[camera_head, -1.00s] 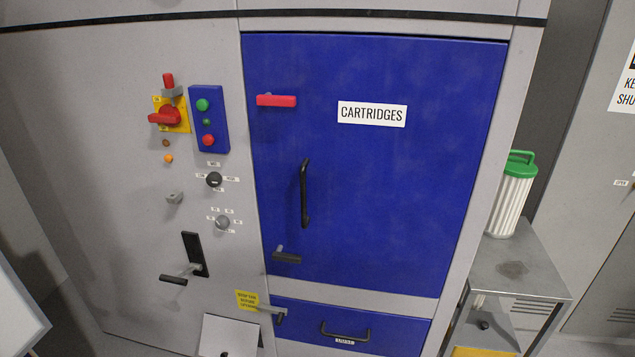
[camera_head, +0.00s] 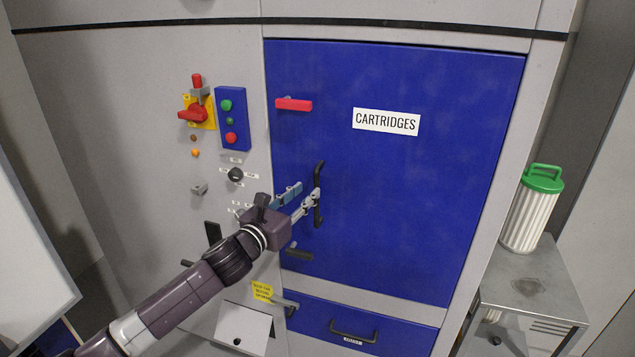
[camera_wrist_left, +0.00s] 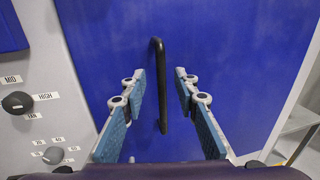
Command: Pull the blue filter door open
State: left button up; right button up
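The blue filter door (camera_head: 420,190), labelled CARTRIDGES, is closed in its grey cabinet. Its black upright bar handle (camera_head: 319,178) is on the left part of the door. The handle also shows in the left wrist view (camera_wrist_left: 159,80). My left gripper (camera_head: 308,194) is at the handle, coming from the left. In the wrist view its two fingers are open, one on each side of the bar, with gaps on both sides. My right gripper is not in view.
Left of the door are a red rotary switch (camera_head: 194,114), a blue button box (camera_head: 232,118) and knobs (camera_head: 235,174). Below is a blue drawer (camera_head: 375,330). A ribbed bin with green lid (camera_head: 532,210) stands on a metal cabinet (camera_head: 530,285) at right.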

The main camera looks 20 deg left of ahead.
aim_at(315, 185)
pick_arm(q)
jog(key=p+x, duration=0.1)
jog(key=x, duration=0.3)
jog(key=shift+w+d+r, duration=0.1)
jog(key=shift+w+d, duration=0.1)
jog(key=shift+w, duration=0.15)
jog(key=shift+w+d+p, duration=0.15)
jog(key=shift+w+p, duration=0.15)
jog(key=shift+w, duration=0.35)
grip_shut()
